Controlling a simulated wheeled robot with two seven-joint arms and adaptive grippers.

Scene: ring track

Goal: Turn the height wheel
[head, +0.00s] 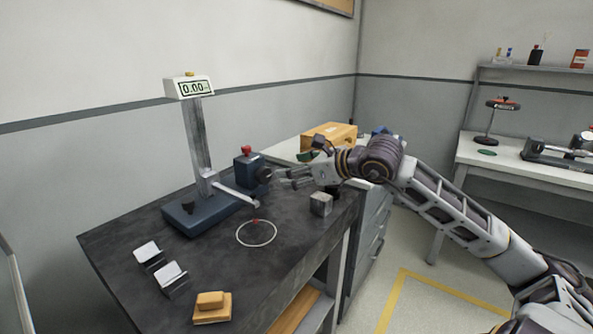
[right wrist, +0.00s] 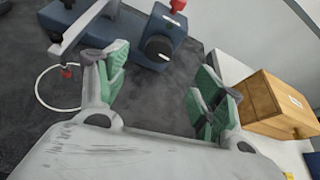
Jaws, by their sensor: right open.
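A height gauge stands on the dark table, with a blue base (head: 195,210), a grey column (head: 196,140) and a display reading 0.00 (head: 190,88). A blue block (head: 250,170) with a red knob (head: 246,150) is beside the column. In the right wrist view a round black wheel (right wrist: 158,48) shows on the block's face. My right gripper (head: 283,178) is just right of the block. In the right wrist view it (right wrist: 160,82) is open and empty, its green-padded fingers spread, with the wheel beyond them, nearer the left finger. My left gripper is not seen.
A small metal cube (head: 321,204) lies below my right gripper. A white ring (head: 256,233) marks the table. Two metal holders (head: 170,275) and a tan block (head: 211,306) sit at the front left. A wooden box (right wrist: 280,105) stands to the right.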

